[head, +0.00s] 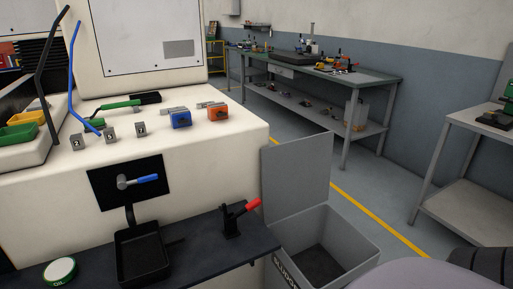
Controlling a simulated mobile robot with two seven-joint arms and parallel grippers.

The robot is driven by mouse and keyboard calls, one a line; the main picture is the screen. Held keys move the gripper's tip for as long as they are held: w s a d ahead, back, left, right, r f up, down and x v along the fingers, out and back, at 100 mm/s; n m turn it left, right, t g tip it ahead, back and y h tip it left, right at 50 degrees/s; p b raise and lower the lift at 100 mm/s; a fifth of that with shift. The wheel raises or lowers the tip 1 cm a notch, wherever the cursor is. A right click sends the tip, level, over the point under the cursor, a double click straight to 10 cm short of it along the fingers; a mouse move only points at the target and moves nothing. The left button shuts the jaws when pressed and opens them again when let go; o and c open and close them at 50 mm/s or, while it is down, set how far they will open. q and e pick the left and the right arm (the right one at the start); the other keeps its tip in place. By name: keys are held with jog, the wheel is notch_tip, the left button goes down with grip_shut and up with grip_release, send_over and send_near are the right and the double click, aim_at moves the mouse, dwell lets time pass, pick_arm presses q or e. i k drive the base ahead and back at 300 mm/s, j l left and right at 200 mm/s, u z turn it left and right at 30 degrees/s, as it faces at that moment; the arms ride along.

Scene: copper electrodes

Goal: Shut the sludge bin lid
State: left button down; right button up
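The sludge bin (352,247) is a grey box on the floor at the lower middle right, with a partly cut-off label on its front. Its inside is dark and open to view. The bin's lid (296,178) is a flat grey panel standing up at the bin's back left edge, beside the cream machine. The lid is open. Neither of my grippers shows in the head view, so their distance from the lid cannot be seen.
A dark shelf (205,250) left of the bin carries a black tray (143,252), a red-handled clamp (240,217) and a round tin (60,271). The cream machine (215,160) stands behind. Clear floor with a yellow line (375,220) lies right of the bin.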

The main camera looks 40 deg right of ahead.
aim_at(296, 174)
jog(key=z, duration=3.5)
jog(key=i+l+z, duration=0.15)
jog(key=z, duration=0.2)
jog(key=i+z, duration=0.35)
jog(key=i+u, duration=0.3)
jog(key=i, duration=0.25)
jog(key=i+u, duration=0.35)
jog(key=i, duration=0.15)
jog(key=i+u, duration=0.35)
jog(key=i, duration=0.15)
jog(key=i+l+u, duration=0.1)
jog(key=i+u, duration=2.15)
